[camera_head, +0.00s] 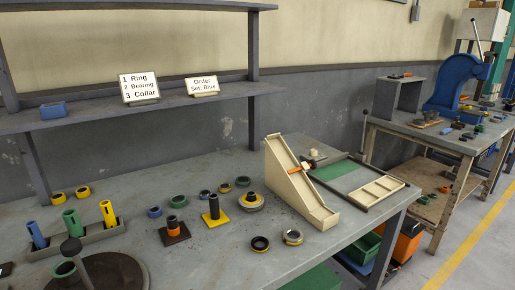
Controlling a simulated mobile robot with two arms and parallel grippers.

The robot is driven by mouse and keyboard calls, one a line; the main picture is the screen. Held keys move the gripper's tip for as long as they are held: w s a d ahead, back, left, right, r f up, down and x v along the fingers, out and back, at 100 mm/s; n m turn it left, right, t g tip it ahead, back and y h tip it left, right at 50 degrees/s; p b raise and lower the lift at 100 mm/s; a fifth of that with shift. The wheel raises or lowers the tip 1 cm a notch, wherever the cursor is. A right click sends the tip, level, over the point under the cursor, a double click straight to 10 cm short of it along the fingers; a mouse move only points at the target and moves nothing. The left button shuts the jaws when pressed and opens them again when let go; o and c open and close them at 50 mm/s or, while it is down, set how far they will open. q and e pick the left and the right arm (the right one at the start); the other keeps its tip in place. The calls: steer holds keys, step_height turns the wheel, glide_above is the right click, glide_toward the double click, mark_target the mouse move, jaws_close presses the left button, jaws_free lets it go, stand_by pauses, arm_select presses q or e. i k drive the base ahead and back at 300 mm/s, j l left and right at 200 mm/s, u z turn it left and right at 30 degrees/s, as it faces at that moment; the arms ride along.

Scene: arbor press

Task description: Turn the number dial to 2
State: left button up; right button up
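I cannot make out a dial with readable numbers. A white sign (139,87) on the shelf lists 1 Ring, 2 Bearing, 3 Collar. A second sign (202,86) reads Order, Set: Blue. Neither of my grippers is in view.
The grey bench (205,262) holds several rings, posts on square bases and a tray (80,240) of coloured cylinders. A cream sloped chute (297,183) stands beside the framed board (342,172). A blue press (455,84) stands on another bench at the right.

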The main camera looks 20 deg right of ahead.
mark_target(313, 152)
steer(key=l+u, duration=0.45)
steer(key=l, duration=0.15)
steer(key=l+u, duration=0.45)
steer(key=l, duration=0.2)
steer(key=k+l+u, duration=0.1)
steer(key=l+u, duration=0.3)
steer(key=l, duration=0.2)
